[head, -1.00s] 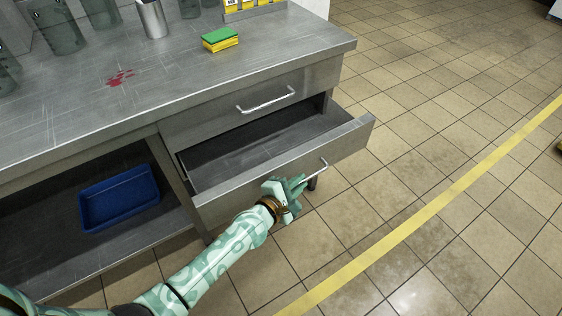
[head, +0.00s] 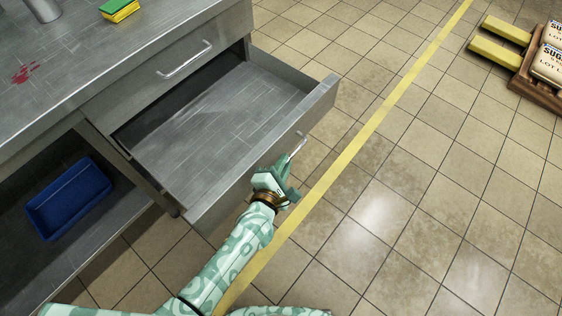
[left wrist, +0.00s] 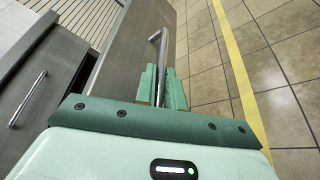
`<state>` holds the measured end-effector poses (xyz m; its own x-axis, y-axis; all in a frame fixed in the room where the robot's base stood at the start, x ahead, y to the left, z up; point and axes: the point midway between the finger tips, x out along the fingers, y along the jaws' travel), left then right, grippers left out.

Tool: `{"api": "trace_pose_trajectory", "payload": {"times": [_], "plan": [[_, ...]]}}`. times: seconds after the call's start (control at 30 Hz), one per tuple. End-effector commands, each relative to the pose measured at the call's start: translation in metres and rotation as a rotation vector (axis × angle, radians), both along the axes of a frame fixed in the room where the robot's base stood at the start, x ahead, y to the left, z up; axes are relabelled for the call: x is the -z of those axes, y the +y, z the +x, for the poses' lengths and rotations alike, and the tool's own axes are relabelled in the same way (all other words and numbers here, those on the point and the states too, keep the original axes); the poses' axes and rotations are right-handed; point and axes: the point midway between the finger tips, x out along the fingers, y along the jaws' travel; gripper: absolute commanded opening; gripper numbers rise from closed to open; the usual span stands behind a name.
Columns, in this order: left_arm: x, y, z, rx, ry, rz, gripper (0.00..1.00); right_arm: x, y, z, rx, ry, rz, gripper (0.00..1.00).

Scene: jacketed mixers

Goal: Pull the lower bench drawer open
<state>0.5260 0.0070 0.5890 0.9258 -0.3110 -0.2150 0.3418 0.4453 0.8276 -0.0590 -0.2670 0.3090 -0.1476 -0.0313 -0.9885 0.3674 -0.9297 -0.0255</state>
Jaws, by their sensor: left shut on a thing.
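The lower bench drawer (head: 222,124) stands well out from the steel bench, and its inside looks empty. Its bar handle (head: 299,146) is on the front panel and also shows in the left wrist view (left wrist: 160,50). My left gripper (head: 284,176) is shut on this handle; in the left wrist view its green fingers (left wrist: 163,84) lie on both sides of the bar. The upper drawer (head: 150,75) is closed, with its own handle (head: 184,60). My right gripper is not in view.
A blue tray (head: 68,199) sits on the open shelf left of the drawers. A green and yellow sponge (head: 119,10) and a red stain (head: 26,72) are on the benchtop. A pallet with sugar sacks (head: 549,58) is far right. Tiled floor with a yellow line (head: 372,122) is clear.

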Motion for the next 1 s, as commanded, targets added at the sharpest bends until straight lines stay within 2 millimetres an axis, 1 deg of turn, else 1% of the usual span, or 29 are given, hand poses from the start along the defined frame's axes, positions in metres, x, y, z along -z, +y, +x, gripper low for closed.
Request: {"api": "trace_pose_trajectory", "payload": {"times": [0.17,0.2,0.23,0.27,0.53,0.63,0.77,0.83,1.0], "plan": [[0.001,0.000,0.000,-0.001,0.002,0.000,0.00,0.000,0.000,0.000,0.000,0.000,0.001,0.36],[0.001,0.000,0.000,-0.001,0.002,0.000,0.19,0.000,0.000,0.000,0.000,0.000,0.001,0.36],[0.001,0.000,0.000,-0.001,0.002,0.000,0.27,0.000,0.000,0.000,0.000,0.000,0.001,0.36],[0.001,0.000,0.000,-0.001,0.002,0.000,0.33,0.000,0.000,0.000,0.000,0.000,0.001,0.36],[0.000,0.001,0.000,0.000,0.001,-0.001,0.33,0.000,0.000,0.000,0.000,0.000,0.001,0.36],[-0.002,0.003,-0.006,0.001,0.001,0.001,0.33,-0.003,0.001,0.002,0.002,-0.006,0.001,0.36],[-0.010,0.010,-0.027,0.000,0.000,0.001,0.33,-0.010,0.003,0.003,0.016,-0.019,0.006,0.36],[-0.015,0.015,-0.043,0.001,-0.001,0.002,0.33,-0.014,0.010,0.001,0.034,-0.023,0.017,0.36],[-0.025,0.030,-0.088,0.002,-0.001,0.004,0.33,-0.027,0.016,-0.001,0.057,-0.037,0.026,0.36]]}}
